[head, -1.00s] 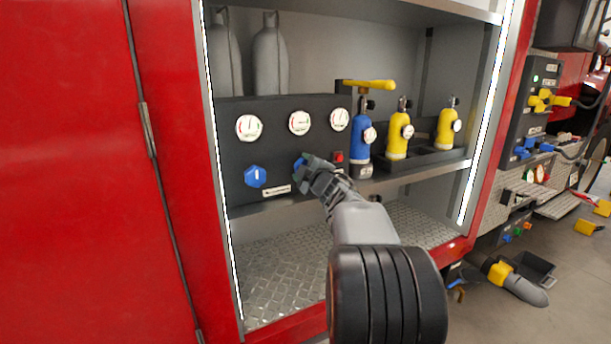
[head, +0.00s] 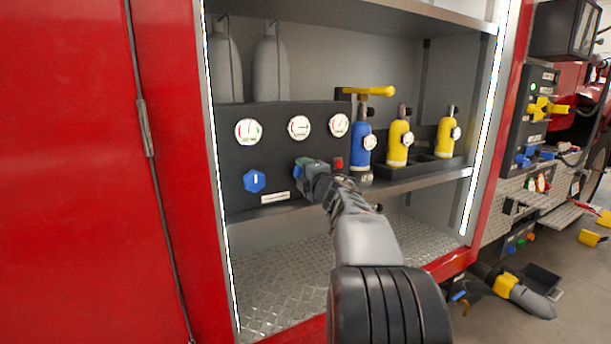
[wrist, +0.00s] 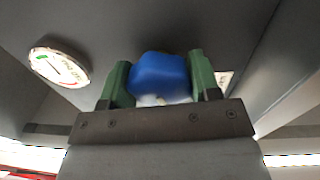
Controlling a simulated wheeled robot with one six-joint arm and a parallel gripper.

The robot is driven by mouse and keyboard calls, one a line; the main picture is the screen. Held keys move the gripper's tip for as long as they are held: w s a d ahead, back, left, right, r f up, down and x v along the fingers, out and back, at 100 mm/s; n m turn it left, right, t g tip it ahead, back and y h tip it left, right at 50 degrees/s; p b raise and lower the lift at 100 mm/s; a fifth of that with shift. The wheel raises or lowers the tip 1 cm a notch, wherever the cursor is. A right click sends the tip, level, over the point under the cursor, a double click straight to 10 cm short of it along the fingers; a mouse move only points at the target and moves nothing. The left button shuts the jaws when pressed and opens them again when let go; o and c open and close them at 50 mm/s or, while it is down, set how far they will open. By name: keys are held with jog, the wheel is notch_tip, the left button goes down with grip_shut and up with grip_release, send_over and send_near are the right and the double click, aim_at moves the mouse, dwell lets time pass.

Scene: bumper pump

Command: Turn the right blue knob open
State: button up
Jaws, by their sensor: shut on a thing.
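The right blue knob (wrist: 160,76) sits between the two green fingers of my gripper (wrist: 164,84) in the wrist view, and the fingers are shut on its sides. In the head view my gripper (head: 308,170) is at the dark panel and covers most of this knob; only a bit of blue (head: 297,171) shows at its left edge. The knob's pointer mark is hidden, so I cannot read its angle. The left blue knob (head: 255,181) is on the same panel, apart from my gripper, with its white mark about upright.
Three white gauges (head: 299,127) line the panel (head: 232,160) above the knobs. A red button (head: 339,163) is just right of my gripper. A blue cylinder (head: 361,144) and yellow cylinders (head: 398,144) stand further right. A shelf (head: 420,14) is overhead.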

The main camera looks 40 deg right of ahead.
dwell(0.3)
jog(key=o, duration=0.9)
jog(key=s, duration=0.4)
jog(key=s+a, duration=0.1)
jog(key=s, duration=0.8)
jog(key=shift+s+a+f+p, duration=0.35)
jog(key=shift+s+f+p, duration=0.05)
